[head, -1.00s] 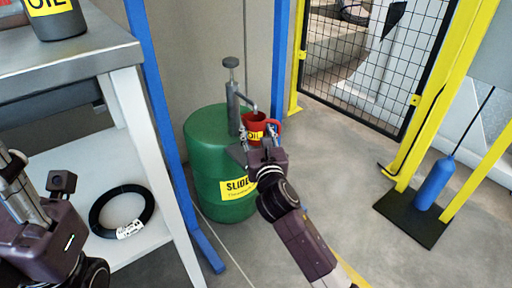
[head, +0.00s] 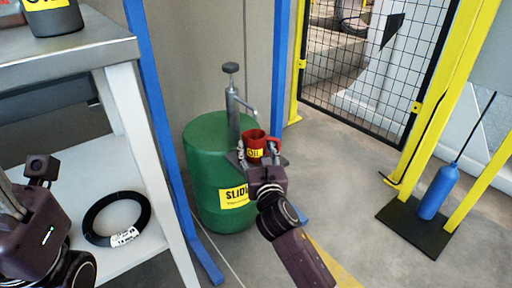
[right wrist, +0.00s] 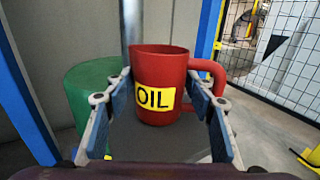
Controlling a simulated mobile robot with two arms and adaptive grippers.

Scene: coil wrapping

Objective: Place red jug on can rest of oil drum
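The red jug (head: 255,143) with a yellow OIL label is upright between the fingers of my right gripper (head: 257,157). In the right wrist view the jug (right wrist: 160,80) has a finger against each side, with its handle to the right. It is in front of the right side of the green oil drum (head: 208,165), below the spout of the grey pump (head: 233,105). A dark grey flat surface (right wrist: 165,147) shows below the jug; I cannot tell whether it is the can rest. My left gripper (head: 12,200) is at the left edge, its fingertips cut off.
A metal table (head: 60,50) stands left, with an OIL container (head: 55,18) on top and a black coil (head: 115,220) on its lower shelf. Blue posts (head: 165,140) flank the drum. A mesh gate (head: 365,65) and a blue cylinder (head: 437,188) are at the right.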

